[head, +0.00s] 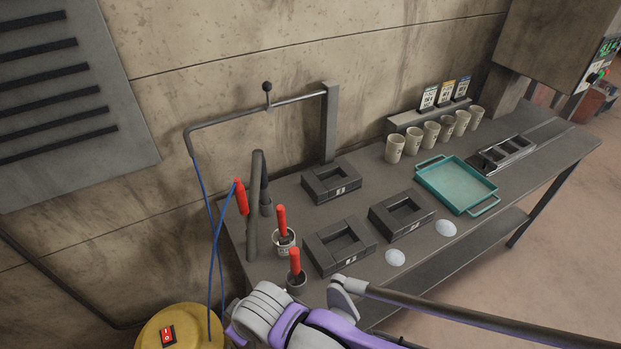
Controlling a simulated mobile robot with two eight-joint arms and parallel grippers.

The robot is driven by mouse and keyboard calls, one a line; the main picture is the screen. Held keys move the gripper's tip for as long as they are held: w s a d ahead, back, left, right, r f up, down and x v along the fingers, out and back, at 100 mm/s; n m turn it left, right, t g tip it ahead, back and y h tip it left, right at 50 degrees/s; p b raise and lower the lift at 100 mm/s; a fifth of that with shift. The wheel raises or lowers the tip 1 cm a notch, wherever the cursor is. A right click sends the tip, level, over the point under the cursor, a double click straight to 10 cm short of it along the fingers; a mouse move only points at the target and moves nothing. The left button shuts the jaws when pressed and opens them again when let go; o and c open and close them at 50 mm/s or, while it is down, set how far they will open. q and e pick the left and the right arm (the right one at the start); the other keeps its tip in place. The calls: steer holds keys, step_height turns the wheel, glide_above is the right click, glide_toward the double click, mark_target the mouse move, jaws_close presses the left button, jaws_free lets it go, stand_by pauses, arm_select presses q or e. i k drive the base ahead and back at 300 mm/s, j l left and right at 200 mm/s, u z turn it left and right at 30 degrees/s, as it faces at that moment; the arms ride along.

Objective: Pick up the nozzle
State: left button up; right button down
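A red piece (241,197) with a blue hose (212,250) joined to its top is the likely nozzle. Grey and purple links of mine fill the bottom middle of the head view and are apart from the nozzle in the picture. I cannot make out fingers of either gripper.
Two red-handled tools stand in small pots (284,243) (296,281) near the nozzle. Several dark block moulds (337,247), a teal tray (431,182) and several cups (395,150) are on the bench. A yellow drum (195,325) stands at the lower left, and a rail (255,108) runs above.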

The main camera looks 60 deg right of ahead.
mark_target(264, 184)
steer(key=z, duration=1.65)
steer(key=l+u, duration=0.15)
steer(key=u, duration=0.3)
steer(key=l+u, duration=0.2)
steer(key=u, duration=0.25)
steer(key=l+u, duration=0.2)
steer(key=u, duration=0.2)
steer(key=k+l+u, duration=0.25)
steer(key=l, duration=0.2)
steer(key=k+l+u, duration=0.25)
steer(key=l, duration=0.15)
steer(key=i, duration=0.1)
